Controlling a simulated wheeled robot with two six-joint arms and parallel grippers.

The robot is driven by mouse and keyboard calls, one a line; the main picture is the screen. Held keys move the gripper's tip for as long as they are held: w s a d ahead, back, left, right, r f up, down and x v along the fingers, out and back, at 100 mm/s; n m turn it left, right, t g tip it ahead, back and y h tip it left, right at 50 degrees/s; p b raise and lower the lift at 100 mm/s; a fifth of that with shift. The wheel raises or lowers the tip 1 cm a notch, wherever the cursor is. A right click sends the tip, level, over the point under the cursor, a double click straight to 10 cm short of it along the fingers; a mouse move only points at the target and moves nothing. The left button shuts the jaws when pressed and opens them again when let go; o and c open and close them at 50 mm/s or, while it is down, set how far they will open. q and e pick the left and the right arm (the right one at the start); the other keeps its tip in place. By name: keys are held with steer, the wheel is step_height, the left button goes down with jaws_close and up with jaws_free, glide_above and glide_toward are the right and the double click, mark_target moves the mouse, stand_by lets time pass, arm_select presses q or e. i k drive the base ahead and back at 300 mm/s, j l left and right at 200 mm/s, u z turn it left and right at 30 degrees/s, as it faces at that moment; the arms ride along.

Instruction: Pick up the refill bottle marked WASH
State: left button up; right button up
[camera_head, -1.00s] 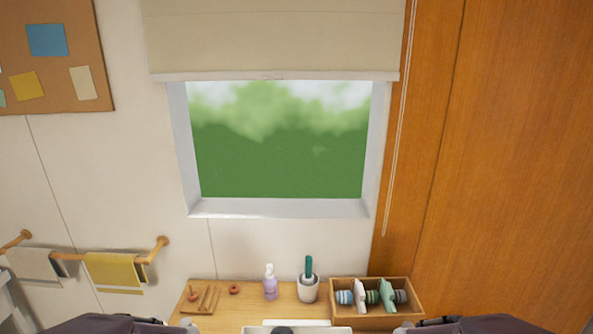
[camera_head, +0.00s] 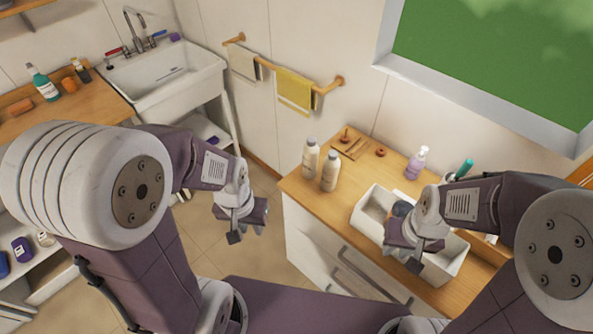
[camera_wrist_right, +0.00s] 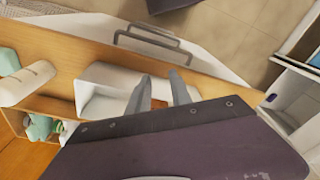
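Two cream bottles with grey caps stand upright side by side on the wooden cart top: one on the left (camera_head: 311,158), one on the right (camera_head: 330,171). I cannot read any marking on either, so I cannot tell which is marked WASH. My left gripper (camera_head: 246,234) hangs over the floor, left of the cart and apart from the bottles; it looks open and empty. My right gripper (camera_head: 416,257) is over the white bin at the cart's front right. Its fingers show apart and empty in the right wrist view (camera_wrist_right: 160,92).
The white bin (camera_head: 366,207) holds a dark round thing. A purple pump bottle (camera_head: 417,162), a wooden rack (camera_head: 351,149) and a green-handled brush (camera_head: 464,168) stand behind. A sink (camera_head: 165,75) and a counter with a teal bottle (camera_head: 42,84) are at the left. Open floor lies between.

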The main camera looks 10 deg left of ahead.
mark_target(331, 168)
steer(key=i+j+z, duration=0.1)
steer(key=j+z, duration=0.3)
steer(key=j, duration=0.45)
steer(key=j+z, duration=0.35)
steer(key=j, duration=0.5)
steer(key=k+j+z, duration=0.1)
steer(key=j+z, duration=0.3)
steer(key=j, duration=0.45)
